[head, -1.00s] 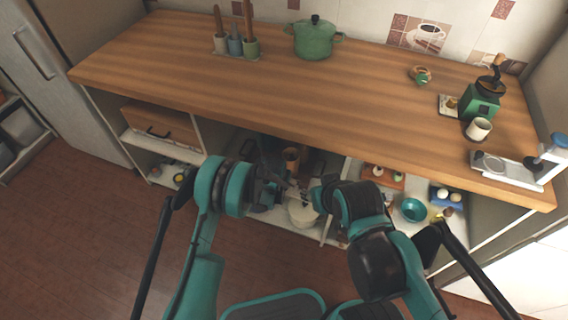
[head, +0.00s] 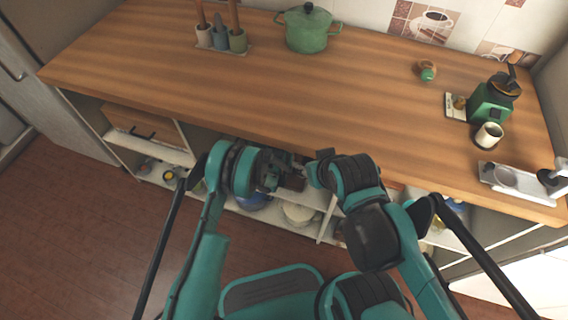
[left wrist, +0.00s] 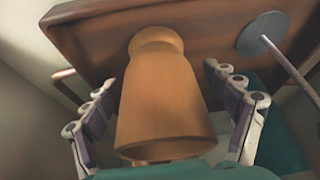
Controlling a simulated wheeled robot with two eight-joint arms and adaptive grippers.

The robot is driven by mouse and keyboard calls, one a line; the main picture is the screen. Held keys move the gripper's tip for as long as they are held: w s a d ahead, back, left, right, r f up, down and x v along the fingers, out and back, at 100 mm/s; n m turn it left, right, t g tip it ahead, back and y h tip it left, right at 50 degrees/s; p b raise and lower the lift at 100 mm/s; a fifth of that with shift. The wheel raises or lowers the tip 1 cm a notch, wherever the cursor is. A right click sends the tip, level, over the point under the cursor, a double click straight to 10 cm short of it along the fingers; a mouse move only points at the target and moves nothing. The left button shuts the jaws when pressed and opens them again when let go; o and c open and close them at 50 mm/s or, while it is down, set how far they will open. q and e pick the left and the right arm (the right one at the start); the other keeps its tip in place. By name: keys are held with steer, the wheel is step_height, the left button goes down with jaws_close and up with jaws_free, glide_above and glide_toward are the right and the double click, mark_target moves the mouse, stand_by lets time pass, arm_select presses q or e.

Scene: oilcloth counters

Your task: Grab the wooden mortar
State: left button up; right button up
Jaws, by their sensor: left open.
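The wooden mortar (left wrist: 164,100) is a tan, waisted cup that fills the middle of the left wrist view, its wide open end toward the bottom of the picture. My left gripper (left wrist: 160,78) is open, with one finger on each side of the mortar and visible gaps between. In the head view my left gripper (head: 277,172) is at the shelf opening under the counter's front edge, and the mortar is not clearly visible there. My right gripper (head: 318,170) is close beside it, mostly hidden by its own arm.
A brown wooden panel (left wrist: 75,32) and a grey disc on a rod (left wrist: 263,36) are close behind the mortar. The wooden counter (head: 290,90) overhangs the shelves. A green pot (head: 307,30) and a green grinder (head: 491,103) stand on top. The counter's middle is clear.

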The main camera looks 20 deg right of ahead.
arm_select(q)
steer(key=shift+w+f, duration=0.1)
steer(key=shift+f, duration=0.15)
steer(key=shift+r, duration=0.1)
steer(key=shift+c, duration=0.3)
steer(key=c, duration=1.4)
steer(key=shift+r, duration=0.1)
